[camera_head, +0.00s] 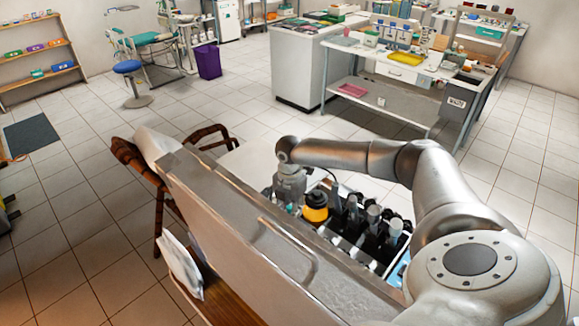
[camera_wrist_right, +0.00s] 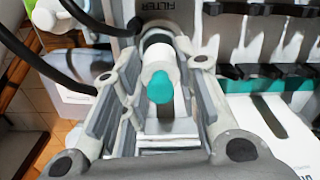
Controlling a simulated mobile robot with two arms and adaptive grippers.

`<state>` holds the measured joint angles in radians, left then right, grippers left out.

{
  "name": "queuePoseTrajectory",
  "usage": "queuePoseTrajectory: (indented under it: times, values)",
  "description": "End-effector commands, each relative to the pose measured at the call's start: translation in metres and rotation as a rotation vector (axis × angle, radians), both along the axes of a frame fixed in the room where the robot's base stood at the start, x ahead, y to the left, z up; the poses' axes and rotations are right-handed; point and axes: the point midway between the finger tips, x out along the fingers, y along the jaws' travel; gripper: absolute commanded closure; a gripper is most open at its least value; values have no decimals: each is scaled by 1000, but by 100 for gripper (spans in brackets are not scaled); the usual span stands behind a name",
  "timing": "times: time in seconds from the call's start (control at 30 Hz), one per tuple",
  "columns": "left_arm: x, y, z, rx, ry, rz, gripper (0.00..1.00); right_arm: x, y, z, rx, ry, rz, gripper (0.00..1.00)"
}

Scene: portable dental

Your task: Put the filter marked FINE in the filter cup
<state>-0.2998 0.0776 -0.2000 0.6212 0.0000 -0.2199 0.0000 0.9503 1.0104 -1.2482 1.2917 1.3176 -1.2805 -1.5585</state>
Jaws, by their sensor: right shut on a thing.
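My right gripper (camera_head: 289,192) reaches down into the open portable dental case (camera_head: 205,185), at its left end. In the right wrist view its two fingers stand on both sides of a small white cylinder with a teal end (camera_wrist_right: 160,88), and it is shut on this piece. No FINE mark can be read on it. Behind it is a dark panel (camera_wrist_right: 157,6) lettered FILTER, with a round opening partly hidden by the piece and the fingers. I cannot tell whether the piece sits in that opening. My left gripper is not in view.
A yellow and black jar (camera_head: 315,207) stands just right of the gripper. Several handpieces in dark holders (camera_head: 372,220) fill the case farther right. Dark hoses (camera_wrist_right: 40,60) cross the left of the wrist view. A white bench (camera_head: 400,68) stands behind across clear floor.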

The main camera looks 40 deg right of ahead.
Motion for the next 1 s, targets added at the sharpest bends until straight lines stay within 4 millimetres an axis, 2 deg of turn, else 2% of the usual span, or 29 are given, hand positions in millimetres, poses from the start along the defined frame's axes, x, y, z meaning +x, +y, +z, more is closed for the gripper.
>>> queuePoseTrajectory:
  times: [0.33,1.0]
  values:
    - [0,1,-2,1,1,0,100,0,1,-3,1,0,1,85]
    - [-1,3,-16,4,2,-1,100,0,2,-34,1,0,1,85]
